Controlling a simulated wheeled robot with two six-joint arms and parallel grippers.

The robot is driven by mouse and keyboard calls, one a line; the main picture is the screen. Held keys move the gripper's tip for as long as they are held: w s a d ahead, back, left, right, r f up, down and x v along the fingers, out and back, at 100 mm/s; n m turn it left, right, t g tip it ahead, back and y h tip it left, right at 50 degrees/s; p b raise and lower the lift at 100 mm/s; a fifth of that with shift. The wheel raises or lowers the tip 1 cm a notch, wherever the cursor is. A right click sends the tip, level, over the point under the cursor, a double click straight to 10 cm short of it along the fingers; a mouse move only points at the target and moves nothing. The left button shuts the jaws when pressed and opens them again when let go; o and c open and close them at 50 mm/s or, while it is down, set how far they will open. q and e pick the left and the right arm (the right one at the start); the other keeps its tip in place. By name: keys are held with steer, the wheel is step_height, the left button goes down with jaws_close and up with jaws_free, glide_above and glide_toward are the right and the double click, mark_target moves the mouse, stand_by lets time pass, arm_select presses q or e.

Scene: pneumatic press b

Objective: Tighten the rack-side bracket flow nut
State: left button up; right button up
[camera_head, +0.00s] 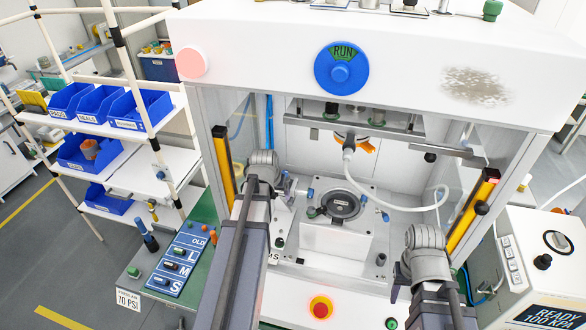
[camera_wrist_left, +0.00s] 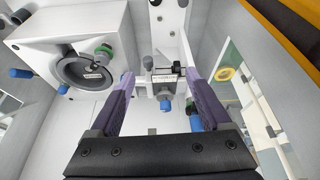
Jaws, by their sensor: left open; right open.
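A white block with a round dark gauge-like fixture (camera_head: 341,205) stands mid-press; a white hose (camera_head: 362,183) hangs above. Yellow-black posts (camera_head: 472,215) flank the opening. A red button (camera_head: 320,307) is at front. A rack of blue bins (camera_head: 140,108) stands left.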

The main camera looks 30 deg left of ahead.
arm_select(q)
steer(key=w+a, duration=0.1)
steer(key=w, duration=0.3)
steer(key=w+a, duration=0.1)
steer(key=w, duration=0.3)
steer(key=w+a, duration=0.2)
steer(key=w, duration=0.2)
steer(key=b+x, duration=0.4)
steer(key=shift+s+d+f, duration=0.15)
steer(key=shift+s+f, duration=0.05)
steer(key=shift+s, duration=0.2)
steer(key=shift+w+f+b, duration=0.2)
steer(key=shift+f+b, duration=0.15)
steer(key=shift+c, duration=0.5)
jaws_close()
